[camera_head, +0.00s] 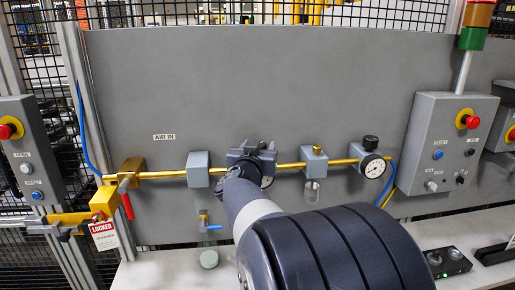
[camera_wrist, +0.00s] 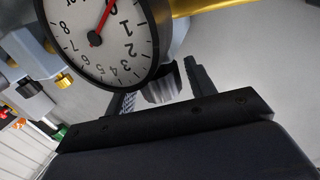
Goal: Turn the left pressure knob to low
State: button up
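The left pressure knob (camera_wrist: 165,88) shows in the wrist view as a dark, ridged knob below the left gauge (camera_wrist: 90,45). The gauge has a white face, and its red needle points near 0. My gripper (camera_wrist: 162,90) has one finger on each side of the knob, and the fingers stand apart. A small gap seems to show beside the knob; contact is unclear. In the head view my gripper (camera_head: 252,156) is at the left regulator on the brass pipe, and my arm hides the knob and gauge there.
The right gauge (camera_head: 374,167) with its black knob (camera_head: 370,143) sits farther right on the pipe (camera_head: 290,165). A grey block (camera_head: 197,168) is close left of my gripper. A yellow valve with a red LOCKED tag (camera_head: 104,234) is at far left. The upper panel is clear.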

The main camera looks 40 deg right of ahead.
jog(key=c, duration=0.8)
jog(key=n+t+y+b, duration=0.2)
jog(key=b, duration=0.4)
jog(key=n+t+y+b, duration=0.1)
jog(key=b, duration=0.4)
jog(key=t+y+b, duration=0.1)
jog(key=b, duration=0.5)
jog(key=shift+w+d+f+n, duration=0.1)
jog(key=shift+f+n, duration=0.2)
jog(key=shift+n, duration=0.1)
jog(key=n+t+y+b, duration=0.1)
jog(key=y+b, duration=0.1)
jog(key=b, duration=0.6)
jog(key=shift+n+y, duration=0.3)
jog(key=shift+y, duration=0.1)
jog(key=n+y+b, duration=0.1)
jog(key=y+b, duration=0.1)
jog(key=b, duration=0.1)
jog(key=shift+n+t+y, duration=0.3)
jog(key=shift+n+t+y+b, duration=0.4)
jog(key=shift+n+y, duration=0.7)
jog(key=shift+y, duration=0.5)
jog(key=shift+r, duration=0.1)
jog(key=o, duration=1)
jog(key=shift+r, duration=0.15)
